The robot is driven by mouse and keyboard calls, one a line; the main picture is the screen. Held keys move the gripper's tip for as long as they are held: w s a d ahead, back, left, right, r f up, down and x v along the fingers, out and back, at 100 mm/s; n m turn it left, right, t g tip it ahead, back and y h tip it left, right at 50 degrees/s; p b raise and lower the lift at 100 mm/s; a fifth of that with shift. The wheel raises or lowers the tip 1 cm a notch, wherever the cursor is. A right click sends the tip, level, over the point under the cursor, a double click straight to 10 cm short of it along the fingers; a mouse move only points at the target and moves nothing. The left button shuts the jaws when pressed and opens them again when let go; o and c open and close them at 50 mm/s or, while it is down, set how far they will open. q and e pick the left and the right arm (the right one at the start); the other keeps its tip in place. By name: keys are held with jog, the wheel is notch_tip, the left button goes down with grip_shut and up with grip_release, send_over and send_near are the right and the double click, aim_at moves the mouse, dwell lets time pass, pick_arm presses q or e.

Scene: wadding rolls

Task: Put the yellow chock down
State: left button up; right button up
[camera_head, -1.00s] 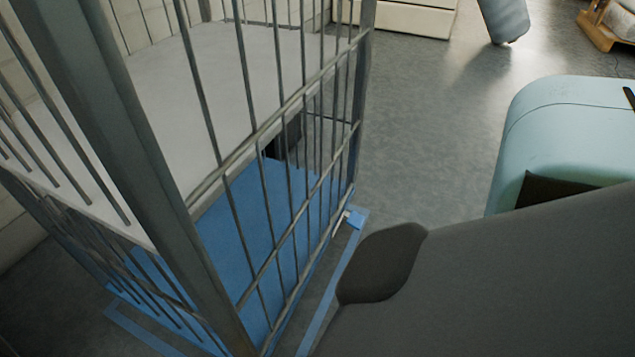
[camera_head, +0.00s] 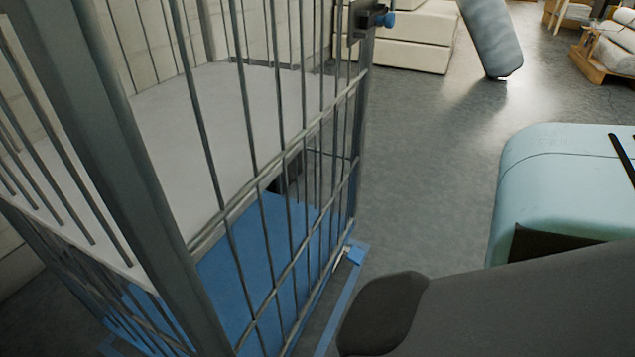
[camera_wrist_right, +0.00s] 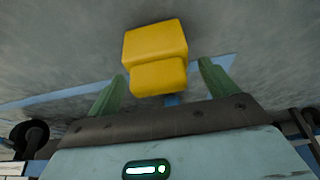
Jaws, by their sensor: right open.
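The yellow chock (camera_wrist_right: 155,57) lies on the grey floor in the right wrist view, a blocky piece with a stepped front. My right gripper (camera_wrist_right: 162,86) shows two green fingers spread apart, one on each side of the chock's near end. A gap shows between each finger and the chock, so the jaws are open and not pressing on it. The chock and the right gripper do not show in the head view. My left gripper is in neither view.
A barred metal cage (camera_head: 188,240) with a blue base (camera_head: 250,240) and a white shelf (camera_head: 170,130) fills the left. Blue tape (camera_head: 337,305) marks the floor beside it. Open floor (camera_head: 430,150) lies to its right. A tilted blue-grey padded object (camera_head: 490,40) stands at the back.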

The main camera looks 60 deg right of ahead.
jog(key=p+v, duration=0.5)
jog(key=v, duration=0.5)
jog(key=shift+r, duration=0.1)
